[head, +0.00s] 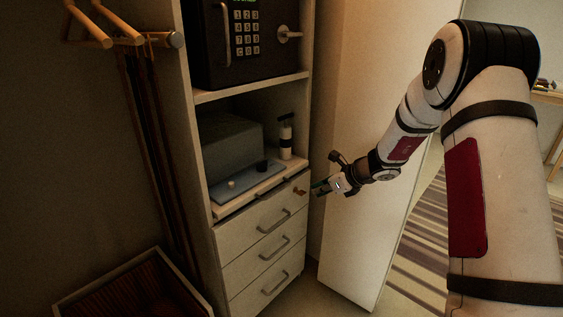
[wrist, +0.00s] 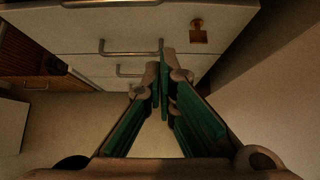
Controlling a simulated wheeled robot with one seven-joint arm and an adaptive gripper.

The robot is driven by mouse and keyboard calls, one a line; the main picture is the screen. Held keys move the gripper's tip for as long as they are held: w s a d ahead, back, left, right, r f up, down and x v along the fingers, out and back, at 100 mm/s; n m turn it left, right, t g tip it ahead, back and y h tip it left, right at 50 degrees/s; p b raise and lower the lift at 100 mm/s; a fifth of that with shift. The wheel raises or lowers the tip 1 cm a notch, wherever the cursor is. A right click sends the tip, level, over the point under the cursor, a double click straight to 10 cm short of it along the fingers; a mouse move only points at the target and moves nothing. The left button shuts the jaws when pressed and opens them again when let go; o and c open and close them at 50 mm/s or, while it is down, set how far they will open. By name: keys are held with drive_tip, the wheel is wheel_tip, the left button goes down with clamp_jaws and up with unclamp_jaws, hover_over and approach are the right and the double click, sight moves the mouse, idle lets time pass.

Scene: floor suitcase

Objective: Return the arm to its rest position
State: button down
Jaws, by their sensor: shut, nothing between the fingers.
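My gripper (head: 320,189) is at the end of my outstretched arm, in front of the right edge of the cabinet's top drawer in the head view. In the wrist view its green-padded fingers (wrist: 162,80) come together at the tips, with nothing between them. Behind the fingertips is the drawer front with a metal handle (wrist: 130,54) and a small brass lock or knob (wrist: 198,32). I cannot tell whether the fingertips touch the drawer.
The cabinet (head: 225,240) has several drawers with bar handles. Above are a shelf with a grey box (head: 230,145) and a black safe (head: 250,40). A pale door panel (head: 365,235) stands right of my gripper. A wooden crate (head: 75,297) is at lower left.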

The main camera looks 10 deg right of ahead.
drive_tip(key=s+a+r+n+g+y, duration=0.2)
drive_tip(key=s+a+r+n, duration=0.65)
drive_tip(key=r, duration=0.35)
drive_tip(key=s+a+r+n+g, duration=0.1)
drive_tip(key=s+a+r+n, duration=0.15)
drive_tip(key=s, duration=0.25)
drive_tip(key=s+a+r+n+g+h, duration=0.1)
drive_tip(key=s+r+n, duration=0.15)
drive_tip(key=s, duration=0.25)
drive_tip(key=s+a+r+n+g, duration=0.1)
drive_tip(key=s+a+n, duration=0.15)
drive_tip(key=s, duration=0.25)
drive_tip(key=s+d+n+g+h, duration=0.15)
drive_tip(key=s+n, duration=0.25)
drive_tip(key=s, duration=0.5)
drive_tip(key=s+d+n+h, duration=0.3)
drive_tip(key=s+n, duration=0.1)
drive_tip(key=s, duration=0.6)
drive_tip(key=s+d+n+g+h, duration=0.1)
drive_tip(key=s+d+n+h, duration=0.15)
drive_tip(key=s+n, duration=0.45)
wheel_tip(320, 180, up, 24)
drive_tip(key=s+d+m+t+p, duration=0.1)
drive_tip(key=t+p, duration=0.3)
drive_tip(key=p, duration=1.9)
drive_tip(key=shift+s+m, duration=0.6)
drive_tip(key=shift+s, duration=0.1)
drive_tip(key=shift+r, duration=0.1)
